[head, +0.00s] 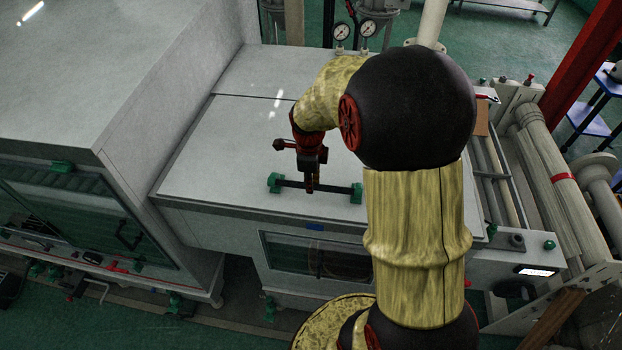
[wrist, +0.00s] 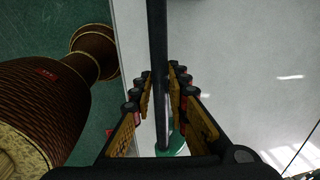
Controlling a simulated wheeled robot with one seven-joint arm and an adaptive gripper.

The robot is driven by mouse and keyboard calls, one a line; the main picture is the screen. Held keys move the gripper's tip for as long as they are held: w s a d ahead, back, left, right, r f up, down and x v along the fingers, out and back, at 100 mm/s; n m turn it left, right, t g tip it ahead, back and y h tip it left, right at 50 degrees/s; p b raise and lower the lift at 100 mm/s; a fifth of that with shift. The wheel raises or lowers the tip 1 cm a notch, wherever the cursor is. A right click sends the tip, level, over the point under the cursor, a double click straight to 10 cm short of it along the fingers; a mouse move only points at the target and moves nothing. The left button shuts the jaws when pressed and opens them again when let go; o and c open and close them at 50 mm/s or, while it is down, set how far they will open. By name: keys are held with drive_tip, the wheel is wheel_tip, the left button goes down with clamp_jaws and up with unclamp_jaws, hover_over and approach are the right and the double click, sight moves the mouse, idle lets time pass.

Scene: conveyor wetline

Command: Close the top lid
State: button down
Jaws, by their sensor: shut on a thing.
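The top lid (head: 225,145) is a wide pale grey panel on top of the machine in the middle of the head view. It looks flat or nearly so; I cannot tell whether a small gap is left under its edge. Its handle is a dark bar (head: 335,188) with green end mounts, near the front edge. My gripper (head: 310,187) comes down from above and is shut on the bar near its middle. In the wrist view the bar (wrist: 157,45) runs between the fingers of my gripper (wrist: 167,85), with the lid surface (wrist: 235,70) behind. My arm hides the lid's right part.
A taller grey cabinet (head: 90,70) with a glass door stands close on the left. A windowed front panel (head: 315,255) lies below the lid. Rollers (head: 545,170) stand on the right, and two gauges (head: 341,31) stand behind. Green floor shows in front.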

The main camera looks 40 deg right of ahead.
drive_tip(key=c, duration=1.8)
unclamp_jaws()
drive_tip(key=shift+s+a+r, duration=0.1)
drive_tip(key=shift+o, duration=0.4)
drive_tip(key=shift+r, duration=0.1)
wheel_tip(320, 180, up, 12)
drive_tip(key=shift+s+a, duration=0.4)
drive_tip(key=shift+a, duration=0.05)
